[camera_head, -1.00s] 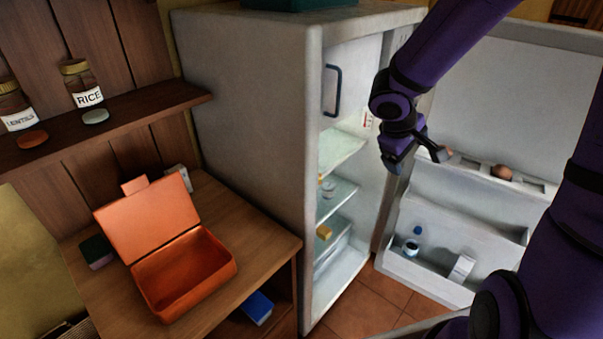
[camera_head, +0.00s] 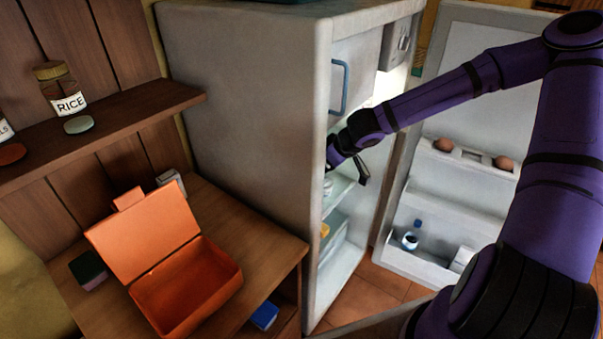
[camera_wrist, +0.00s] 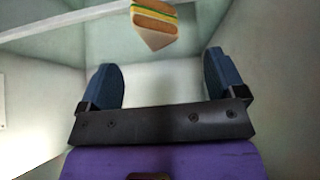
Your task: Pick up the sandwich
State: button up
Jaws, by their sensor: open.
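The sandwich (camera_wrist: 154,22) shows at the top middle of the wrist view, a wedge with brown bread and a green and yellow filling. It sits on a pale fridge shelf, beyond the fingertips and apart from them. In the head view a small yellow thing (camera_head: 325,230) shows at the fridge's edge, and I cannot tell if it is the sandwich. My gripper (camera_wrist: 163,78) is open and empty, its two blue fingers wide apart. In the head view my arm reaches into the open fridge (camera_head: 240,120), whose side wall hides most of the gripper.
The fridge door (camera_head: 470,190) stands open at the right, with eggs (camera_head: 504,163) and a bottle (camera_head: 411,241) in its racks. An open orange lunchbox (camera_head: 185,283) is on the wooden counter (camera_head: 262,238) at the left. A jar of rice (camera_head: 62,92) stands on the wall shelf.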

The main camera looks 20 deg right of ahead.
jog(key=shift+w+a+r+x, duration=0.1)
jog(key=shift+w+r+x, duration=0.1)
jog(key=shift+x, duration=1.65)
jog(key=shift+w+a+r+x, duration=0.1)
jog(key=shift+w+x, duration=0.1)
jog(key=shift+x, duration=1.65)
jog(key=shift+w+a+r+x, duration=0.1)
jog(key=shift+w+r+x, duration=0.1)
jog(key=shift+x, duration=1.65)
jog(key=shift+c, duration=0.2)
jog(key=shift+t+y, duration=0.3)
jog(key=c, duration=0.7)
